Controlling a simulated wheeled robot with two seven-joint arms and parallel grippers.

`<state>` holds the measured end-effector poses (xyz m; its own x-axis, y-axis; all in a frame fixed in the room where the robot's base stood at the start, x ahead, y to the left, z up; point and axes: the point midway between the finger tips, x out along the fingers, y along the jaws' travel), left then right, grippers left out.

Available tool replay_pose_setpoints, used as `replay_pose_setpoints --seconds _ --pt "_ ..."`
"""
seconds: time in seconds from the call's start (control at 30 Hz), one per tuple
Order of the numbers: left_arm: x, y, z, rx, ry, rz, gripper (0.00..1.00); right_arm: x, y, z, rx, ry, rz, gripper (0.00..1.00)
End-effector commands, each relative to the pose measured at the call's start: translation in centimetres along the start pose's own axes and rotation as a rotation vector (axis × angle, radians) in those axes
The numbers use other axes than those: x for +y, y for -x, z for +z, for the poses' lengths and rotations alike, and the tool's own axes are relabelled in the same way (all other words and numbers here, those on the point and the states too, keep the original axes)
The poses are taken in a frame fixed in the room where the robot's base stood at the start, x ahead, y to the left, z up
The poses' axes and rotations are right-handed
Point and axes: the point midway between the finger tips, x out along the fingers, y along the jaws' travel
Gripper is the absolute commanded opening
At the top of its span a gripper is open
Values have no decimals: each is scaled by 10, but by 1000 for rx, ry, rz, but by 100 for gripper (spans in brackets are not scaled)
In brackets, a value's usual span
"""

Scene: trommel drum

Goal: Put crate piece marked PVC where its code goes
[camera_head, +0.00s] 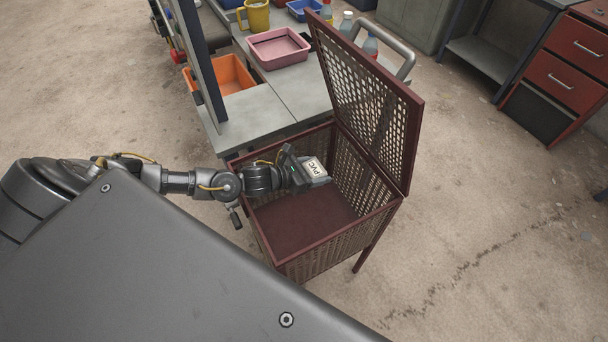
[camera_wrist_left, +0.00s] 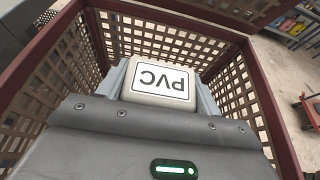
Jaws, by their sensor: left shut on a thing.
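The piece marked PVC (camera_head: 314,167) is a pale block with a black-bordered label. My left gripper (camera_head: 308,170) is shut on it. In the left wrist view the PVC piece (camera_wrist_left: 161,79) sits between the fingers, its label upside down. Gripper and piece are over the dark red perforated crate (camera_head: 320,248), within its opening and near its back. The crate's perforated lid (camera_head: 365,95) stands open at the back right. The crate floor I can see is bare; part of it is hidden by my arm. My right gripper is not in view.
A grey table behind the crate holds a pink tray (camera_head: 278,56), an orange bin (camera_head: 232,82), a blue tray (camera_head: 303,10), a yellow mug (camera_head: 257,15) and bottles (camera_head: 370,46). A red drawer cabinet (camera_head: 566,62) stands at the right. The floor right of the crate is clear.

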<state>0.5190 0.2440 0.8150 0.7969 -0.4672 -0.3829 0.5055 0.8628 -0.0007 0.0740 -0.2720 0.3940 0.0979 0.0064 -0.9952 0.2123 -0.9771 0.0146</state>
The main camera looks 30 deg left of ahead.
Motion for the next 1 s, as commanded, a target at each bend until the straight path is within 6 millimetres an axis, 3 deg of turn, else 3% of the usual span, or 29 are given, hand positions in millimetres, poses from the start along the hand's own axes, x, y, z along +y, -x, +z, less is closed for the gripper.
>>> replay_pose_setpoints --seconds 0.2,0.23,0.43,0.77,1.0 --pt "0 0 0 -1 0 -1 38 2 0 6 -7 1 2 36" --pt "0 0 0 -1 0 -1 66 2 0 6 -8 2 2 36" --pt "0 0 0 -1 0 -1 90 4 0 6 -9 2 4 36" --pt "0 4 -1 1 0 -1 90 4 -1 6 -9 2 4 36" --pt "0 44 -4 3 -1 -1 90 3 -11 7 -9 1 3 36"
